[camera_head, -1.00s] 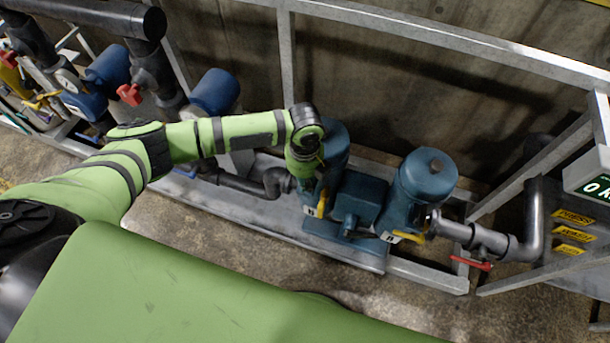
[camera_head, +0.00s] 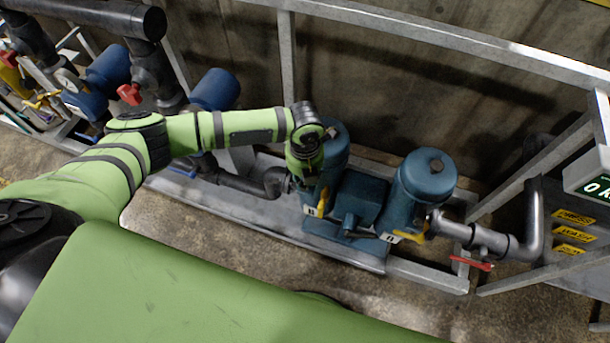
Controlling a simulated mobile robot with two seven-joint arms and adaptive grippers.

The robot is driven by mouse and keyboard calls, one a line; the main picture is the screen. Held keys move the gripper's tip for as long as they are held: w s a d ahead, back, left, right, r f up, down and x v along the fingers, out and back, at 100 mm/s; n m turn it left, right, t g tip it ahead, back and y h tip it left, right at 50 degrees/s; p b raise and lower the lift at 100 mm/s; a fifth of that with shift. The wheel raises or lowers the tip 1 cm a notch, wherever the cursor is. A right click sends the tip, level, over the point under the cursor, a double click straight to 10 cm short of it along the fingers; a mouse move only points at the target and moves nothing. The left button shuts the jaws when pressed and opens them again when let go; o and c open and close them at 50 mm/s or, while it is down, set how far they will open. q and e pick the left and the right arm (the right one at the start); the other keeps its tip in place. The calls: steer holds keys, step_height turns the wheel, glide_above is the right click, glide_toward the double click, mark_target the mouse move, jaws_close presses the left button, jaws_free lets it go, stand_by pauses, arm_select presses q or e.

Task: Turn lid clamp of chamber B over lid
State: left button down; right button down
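Two blue cylindrical chambers with rounded lids stand on a metal frame: a left one (camera_head: 338,150) and a right one (camera_head: 425,178). Each has a small white label and a yellow handle low at its front, the left handle (camera_head: 322,201) and the right handle (camera_head: 410,237). My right gripper is out of view.
A blue block (camera_head: 358,197) sits between the chambers. A grey rail (camera_head: 440,36) crosses behind. A box with a green display (camera_head: 597,187) is at the right edge. Bare floor lies in front.

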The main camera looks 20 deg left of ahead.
arm_select(q)
steer(key=shift+s+a, duration=0.1)
stand_by(0.3)
steer(key=c, duration=1)
jaws_free()
steer(key=shift+c, duration=0.2)
step_height(320, 180, up, 12)
